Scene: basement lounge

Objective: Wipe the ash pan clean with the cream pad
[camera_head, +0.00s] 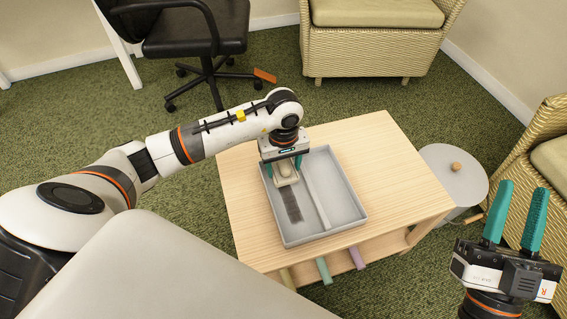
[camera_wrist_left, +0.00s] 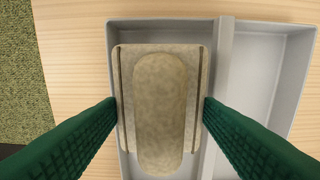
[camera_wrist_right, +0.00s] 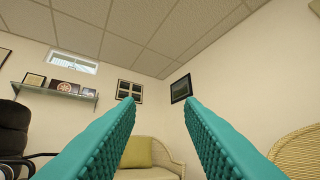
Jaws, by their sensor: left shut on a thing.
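The ash pan (camera_head: 346,210) is a grey tray with a divider and two compartments on the wooden table. It also shows in the left wrist view (camera_wrist_left: 226,70). A dark ash strip (camera_head: 292,206) lies in its left compartment. The cream pad (camera_wrist_left: 160,100) has a raised rounded grip and is in the left compartment; it also shows in the head view (camera_head: 285,175). My left gripper (camera_head: 284,163) is shut on the pad, one finger on each side. Whether the pad touches the pan floor I cannot tell. My right gripper (camera_head: 515,215) is open and empty, right of the table.
The wooden table (camera_head: 400,190) has bare top around the pan. Coloured rolled items (camera_head: 324,270) stick out from its lower shelf. A round grey lidded bin (camera_head: 452,178) stands right of the table. Wicker chairs (camera_head: 375,45) and a black office chair (camera_head: 195,30) stand around.

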